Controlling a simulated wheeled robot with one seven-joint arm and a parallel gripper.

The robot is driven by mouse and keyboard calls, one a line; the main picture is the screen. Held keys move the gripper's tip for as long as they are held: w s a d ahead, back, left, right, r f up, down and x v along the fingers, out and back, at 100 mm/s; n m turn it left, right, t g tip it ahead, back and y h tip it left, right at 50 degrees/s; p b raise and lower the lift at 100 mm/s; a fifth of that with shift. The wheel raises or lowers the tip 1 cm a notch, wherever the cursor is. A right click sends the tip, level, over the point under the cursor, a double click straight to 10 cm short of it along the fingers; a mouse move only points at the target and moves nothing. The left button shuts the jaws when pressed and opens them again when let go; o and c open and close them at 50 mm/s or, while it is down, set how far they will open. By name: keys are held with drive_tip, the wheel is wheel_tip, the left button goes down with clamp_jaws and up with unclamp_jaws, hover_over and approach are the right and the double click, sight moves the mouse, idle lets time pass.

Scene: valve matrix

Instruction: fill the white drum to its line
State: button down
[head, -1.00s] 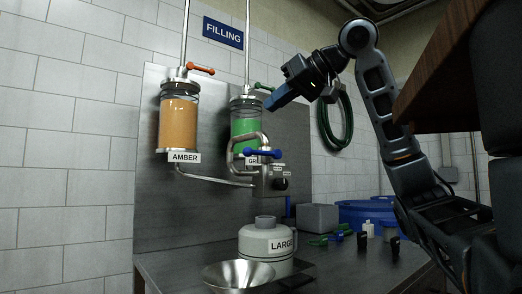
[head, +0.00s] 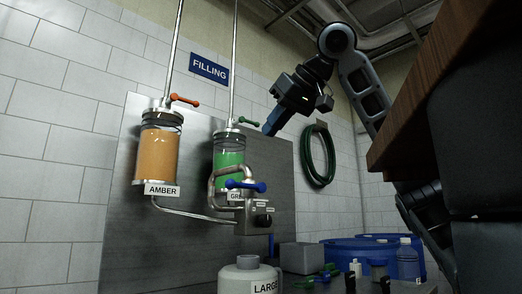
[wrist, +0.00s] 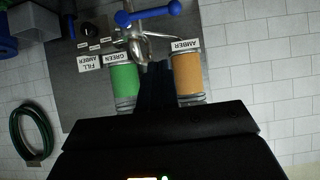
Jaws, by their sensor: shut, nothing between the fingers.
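The white drum (head: 248,277), labelled LARGE, stands under the filling station at the lower edge of the head view. Its lower part is cut off, and I cannot see a fill line or its level. The amber cylinder (head: 158,153) with a red-orange lever (head: 184,100) hangs left of the green cylinder (head: 229,151) with a green lever (head: 249,121). A blue lever (head: 245,186) sits on the spout's valve block (head: 256,217). My gripper (head: 268,130) is shut and empty, up by the green lever. The wrist view shows its fingers (wrist: 157,75) before the cylinders.
The block carries a dark knob (head: 264,220). A green hose (head: 317,156) hangs on the wall at right. Blue tubs (head: 350,252), a grey box (head: 301,257) and small bottles (head: 408,258) stand on the bench. A brown wooden edge (head: 440,95) juts in at upper right.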

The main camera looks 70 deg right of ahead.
drive_tip(key=b, duration=0.2)
hover_over(243, 185)
drive_tip(key=s+a, duration=0.1)
drive_tip(key=s, duration=0.1)
wheel_tip(243, 185, down, 6)
drive_tip(key=r, duration=0.1)
drive_tip(key=shift+w+d+f+b, duration=0.15)
drive_tip(key=shift+f+b, duration=0.25)
drive_tip(key=shift+f, duration=1.65)
